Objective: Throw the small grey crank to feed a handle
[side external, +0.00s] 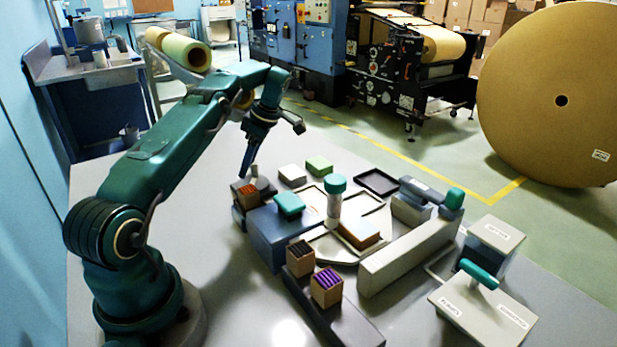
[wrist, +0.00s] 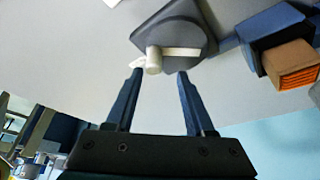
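The small grey crank shows in the wrist view as a dark grey rounded base (wrist: 172,32) with a pale arm (wrist: 182,52) and an upright pale knob (wrist: 153,62). In the side view its pale knob (side external: 253,171) is small and sits just beside my fingers. My gripper (wrist: 160,74) is open, with its two dark fingers apart and the knob in line with the gap, near the fingertips. I cannot tell whether either finger touches it. In the side view my gripper (side external: 246,174) points down at the far left of the work area.
A box of orange pieces (side external: 246,193) stands close to my fingers. A blue block (side external: 270,238) with a teal pad (side external: 289,204), a teal-capped cylinder (side external: 335,200) and a long grey wall (side external: 408,254) crowd the middle. Boxes of black (side external: 300,257) and purple pieces (side external: 327,287) stand in front.

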